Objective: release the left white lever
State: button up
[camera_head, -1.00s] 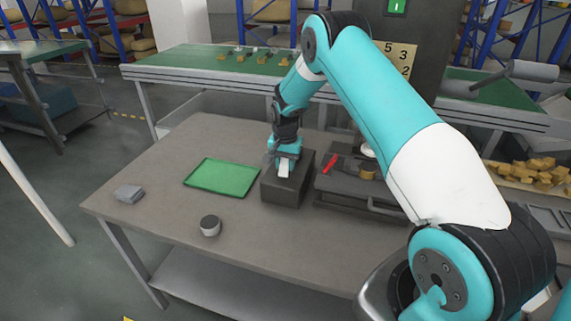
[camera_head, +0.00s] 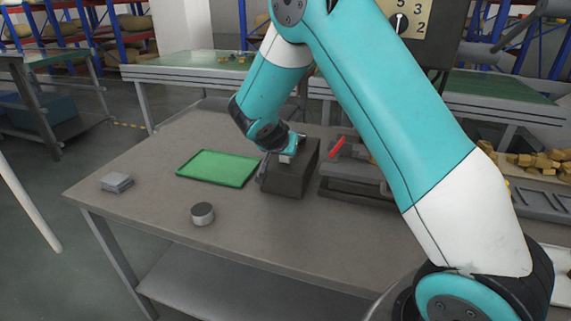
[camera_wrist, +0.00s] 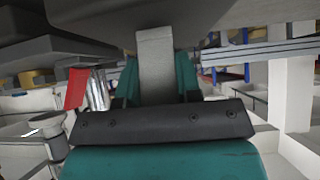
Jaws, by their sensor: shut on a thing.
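The white lever (camera_head: 286,158) is at the top of the dark grey box (camera_head: 287,182) on the table. My gripper (camera_head: 291,149) is at the lever, low over the box's top, and is shut on it. In the wrist view the lever (camera_wrist: 156,65) shows as a pale grey bar between my teal fingers (camera_wrist: 158,80). The fingertips and the lever's base are partly hidden.
A green tray (camera_head: 217,168) lies left of the box. A round grey-topped piece (camera_head: 202,213) and a small grey block (camera_head: 116,182) lie on the table (camera_head: 150,222). A fixture with a red handle (camera_head: 338,147) stands close on the right.

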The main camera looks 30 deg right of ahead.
jog(key=b, duration=0.1)
jog(key=t+h+b, duration=0.1)
jog(key=shift+s+a+f+b, duration=0.15)
jog(key=shift+a+f+b, duration=0.1)
jog(key=shift+b, duration=0.15)
jog(key=shift+r+h+b, duration=0.1)
jog(key=shift+h+b, duration=0.2)
jog(key=shift+b, duration=0.1)
jog(key=shift+r, duration=0.1)
jog(key=o, duration=0.9)
jog(key=shift+s+a, duration=0.1)
jog(key=v, duration=0.8)
jog(key=b+v, duration=0.1)
jog(key=v, duration=0.8)
jog(key=shift+s+a, duration=0.15)
jog(key=shift+s, duration=0.1)
